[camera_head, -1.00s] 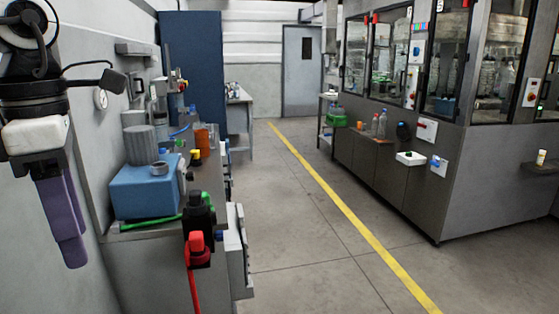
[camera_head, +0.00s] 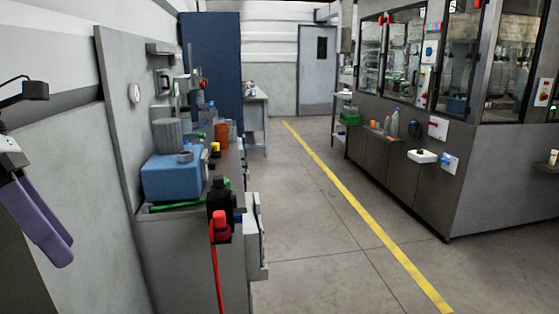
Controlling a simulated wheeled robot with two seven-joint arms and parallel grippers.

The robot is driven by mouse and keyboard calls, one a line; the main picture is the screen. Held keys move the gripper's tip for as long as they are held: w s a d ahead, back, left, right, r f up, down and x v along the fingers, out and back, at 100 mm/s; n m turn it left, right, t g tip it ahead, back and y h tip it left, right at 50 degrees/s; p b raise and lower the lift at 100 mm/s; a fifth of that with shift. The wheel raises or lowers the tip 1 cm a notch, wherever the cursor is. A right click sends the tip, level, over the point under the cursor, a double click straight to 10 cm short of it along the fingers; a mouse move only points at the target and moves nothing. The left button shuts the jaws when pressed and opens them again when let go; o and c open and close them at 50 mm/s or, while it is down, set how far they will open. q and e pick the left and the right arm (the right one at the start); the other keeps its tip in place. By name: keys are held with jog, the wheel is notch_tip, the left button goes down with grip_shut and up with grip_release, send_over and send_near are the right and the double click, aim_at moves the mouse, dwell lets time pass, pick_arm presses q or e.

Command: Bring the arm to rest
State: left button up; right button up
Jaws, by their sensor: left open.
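My left gripper (camera_head: 62,252) shows at the left edge of the head view, with two purple fingers pointing down and to the right. The fingers are a little apart with nothing between them. It hangs in front of the grey wall, left of the workbench, and appears clear of it. Most of my left arm is outside the picture. My right gripper is not in view.
A grey workbench (camera_head: 180,262) carries a blue box (camera_head: 170,180), a grey cylinder (camera_head: 166,135) and a red-handled tool (camera_head: 220,226). A glazed machine (camera_head: 400,180) stands right. The floor along the yellow line (camera_head: 360,222) is clear.

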pick_arm(q)
jog(key=s+a+f+n+t+h, duration=0.3)
jog(key=a+f+n+h, duration=0.1)
jog(key=a+f+h, duration=0.3)
jog(key=s+d+f+n+t+h, duration=0.1)
jog(key=s+f+n+t+h, duration=0.15)
jog(key=f, duration=0.35)
jog(key=s+d+f+n+t+h, duration=0.2)
jog(key=f+n+t+h, duration=0.1)
jog(key=f+n+t, duration=0.15)
jog(key=w+f+n+t+y, duration=0.8)
jog(key=f+n+y, duration=0.4)
jog(key=n, duration=0.6)
jog(key=s+d+f+n+g+y, duration=0.1)
jog(key=s+d+f+n+g, duration=0.3)
jog(key=f, duration=0.4)
jog(key=s+d+f+n+g+y, duration=0.1)
jog(key=s+f+n+g, duration=0.15)
jog(key=s+f, duration=0.35)
jog(key=s+d+f+n+g+y, duration=0.2)
jog(key=s+d+f+n+g, duration=0.15)
jog(key=f, duration=0.55)
jog(key=d+n+h, duration=0.1)
jog(key=d+n, duration=0.2)
jog(key=d, duration=0.7)
jog(key=shift+r, duration=0.35)
jog(key=shift+d, duration=0.1)
